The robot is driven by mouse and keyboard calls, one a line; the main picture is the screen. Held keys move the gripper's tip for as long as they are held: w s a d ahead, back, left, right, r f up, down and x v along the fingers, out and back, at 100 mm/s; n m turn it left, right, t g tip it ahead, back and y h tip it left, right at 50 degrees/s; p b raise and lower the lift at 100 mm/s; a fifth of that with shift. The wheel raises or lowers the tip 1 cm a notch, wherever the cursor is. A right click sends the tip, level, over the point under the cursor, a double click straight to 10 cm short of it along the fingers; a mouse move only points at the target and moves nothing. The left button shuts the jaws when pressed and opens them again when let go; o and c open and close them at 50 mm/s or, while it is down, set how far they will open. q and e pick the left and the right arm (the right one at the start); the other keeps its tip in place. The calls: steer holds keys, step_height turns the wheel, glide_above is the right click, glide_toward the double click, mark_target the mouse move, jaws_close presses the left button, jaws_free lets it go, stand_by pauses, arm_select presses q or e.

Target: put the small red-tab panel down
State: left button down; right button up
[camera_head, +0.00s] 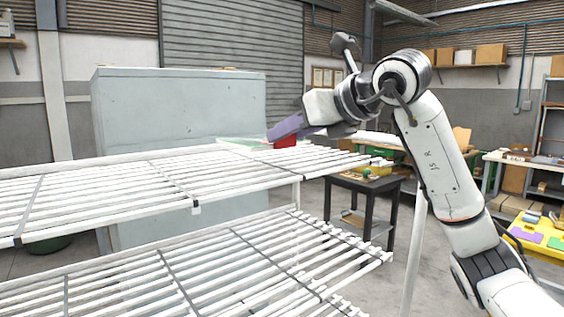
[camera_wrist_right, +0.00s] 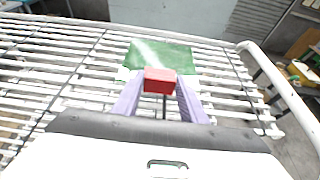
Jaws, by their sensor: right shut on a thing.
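My right gripper (camera_head: 285,133) is above the far right part of the rack's upper shelf. Its two purple fingers are shut on the red tab (camera_wrist_right: 159,80), which also shows in the head view (camera_head: 285,141). Beyond the tab, a small green panel (camera_wrist_right: 160,55) with a pale glossy streak lies flat over the shelf bars. In the head view the green panel (camera_head: 238,142) is a thin sliver at the shelf's far edge. I cannot tell whether it touches the bars. My left gripper is not in view.
The white slatted rack's upper shelf (camera_head: 110,181) has much bare room to the left, with a lower shelf (camera_head: 200,262) beneath. A pale cabinet (camera_head: 180,108) stands behind it. A dark small table (camera_head: 365,185) and a yellow-topped table (camera_head: 545,238) stand to the right.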

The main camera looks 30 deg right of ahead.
mark_target(291, 176)
steer(key=shift+f, duration=0.45)
step_height(291, 176, down, 4)
steer(key=shift+f+b, duration=0.1)
steer(key=shift+b, duration=0.2)
steer(key=o, duration=1.1)
